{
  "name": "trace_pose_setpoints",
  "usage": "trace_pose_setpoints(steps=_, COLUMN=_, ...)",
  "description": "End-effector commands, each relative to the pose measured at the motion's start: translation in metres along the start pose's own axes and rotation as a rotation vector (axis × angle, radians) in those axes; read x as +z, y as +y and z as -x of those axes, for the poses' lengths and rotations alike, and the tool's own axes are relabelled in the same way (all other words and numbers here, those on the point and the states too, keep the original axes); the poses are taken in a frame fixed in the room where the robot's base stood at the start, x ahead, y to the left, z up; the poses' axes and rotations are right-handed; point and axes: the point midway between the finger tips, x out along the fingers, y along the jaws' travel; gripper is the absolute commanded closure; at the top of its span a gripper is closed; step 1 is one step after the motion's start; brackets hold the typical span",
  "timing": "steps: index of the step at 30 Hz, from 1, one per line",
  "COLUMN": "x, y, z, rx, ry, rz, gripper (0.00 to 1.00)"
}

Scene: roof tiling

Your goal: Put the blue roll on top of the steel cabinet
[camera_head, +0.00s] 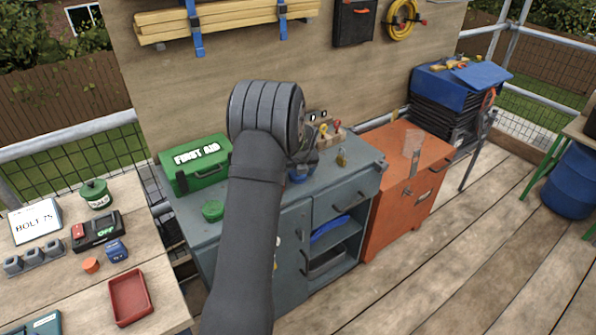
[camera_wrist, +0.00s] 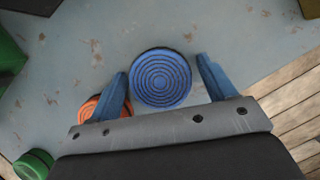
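The blue roll (camera_wrist: 160,77) is round with ringed grooves on its face and appears to rest on the grey-blue steel cabinet (camera_head: 335,186). The cabinet's bare top also shows in the wrist view (camera_wrist: 65,45). In the head view the blue roll (camera_head: 300,174) is partly hidden beneath my gripper. My gripper (camera_wrist: 163,80) is open, one finger on each side of the blue roll, with narrow gaps showing. An orange roll (camera_wrist: 93,108) is partly covered by the left finger; my arm hides it in the head view. A green roll (camera_head: 212,211) sits near the cabinet's left front.
A green first aid box (camera_head: 197,165) stands at the cabinet's back left. A wooden tool holder (camera_head: 330,135) and a small bottle (camera_head: 342,158) stand toward its right. An orange cabinet (camera_head: 405,190) adjoins on the right. A worktable with a red tray (camera_head: 131,298) is at left.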

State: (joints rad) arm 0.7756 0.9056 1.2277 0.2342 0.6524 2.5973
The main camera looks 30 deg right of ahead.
Motion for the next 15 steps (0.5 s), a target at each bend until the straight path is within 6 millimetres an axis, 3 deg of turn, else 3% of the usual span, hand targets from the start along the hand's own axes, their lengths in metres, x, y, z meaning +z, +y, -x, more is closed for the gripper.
trace_pose_setpoints(steps=10, x=0.002, y=0.000, z=0.003, rx=-0.001, ry=-0.001, rz=0.000, gripper=0.21)
trace_pose_setpoints(steps=15, x=0.002, y=0.000, z=0.023, rx=-0.001, ry=-0.002, rz=0.000, gripper=0.21)
